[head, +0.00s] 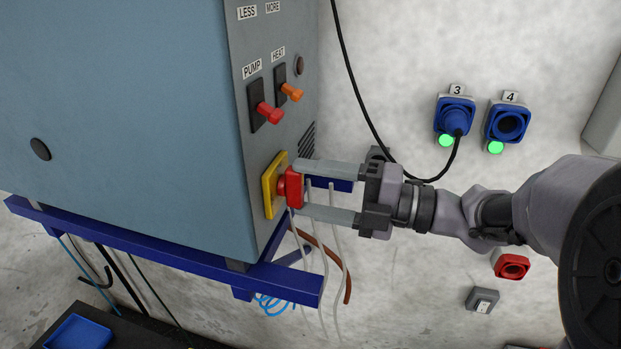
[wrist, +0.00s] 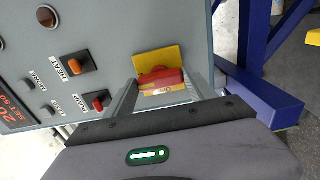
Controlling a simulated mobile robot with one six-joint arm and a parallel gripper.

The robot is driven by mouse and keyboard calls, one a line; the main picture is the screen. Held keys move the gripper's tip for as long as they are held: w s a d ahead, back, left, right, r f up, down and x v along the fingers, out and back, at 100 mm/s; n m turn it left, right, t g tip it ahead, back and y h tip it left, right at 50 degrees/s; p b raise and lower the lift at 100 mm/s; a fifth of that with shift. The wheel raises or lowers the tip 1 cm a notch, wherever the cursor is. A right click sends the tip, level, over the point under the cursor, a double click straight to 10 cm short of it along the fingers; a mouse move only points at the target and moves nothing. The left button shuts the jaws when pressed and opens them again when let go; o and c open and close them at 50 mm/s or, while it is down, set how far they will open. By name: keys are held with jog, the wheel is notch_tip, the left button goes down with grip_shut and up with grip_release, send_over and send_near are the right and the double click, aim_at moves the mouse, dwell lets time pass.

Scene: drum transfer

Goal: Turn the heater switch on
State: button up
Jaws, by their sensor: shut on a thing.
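The red rotary knob (head: 290,186) sits on a yellow plate (head: 270,190) low on the grey panel. My gripper (head: 298,189) is shut on this knob, with one finger at each side of it. In the wrist view the knob (wrist: 160,78) lies between the fingertips, roughly parallel to the plate's long edge; the lettering beside it is too small to read. The switch labelled HEAT, with an orange lever (head: 291,92), is above, clear of my gripper. Its lever points out and down. The HEAT switch also shows in the wrist view (wrist: 77,64).
The PUMP switch with a red lever (head: 268,112) is left of HEAT. A blue frame (head: 170,255) carries the cabinet (head: 120,100). Pale cables hang just below and behind my fingers. A black cable runs to wall socket 3 (head: 454,116); socket 4 (head: 508,124) is beside it.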

dwell(0.4)
jog(key=o, duration=1.4)
jog(key=v, duration=1.7)
jog(key=shift+s+d, duration=0.1)
jog(key=shift+d, duration=0.15)
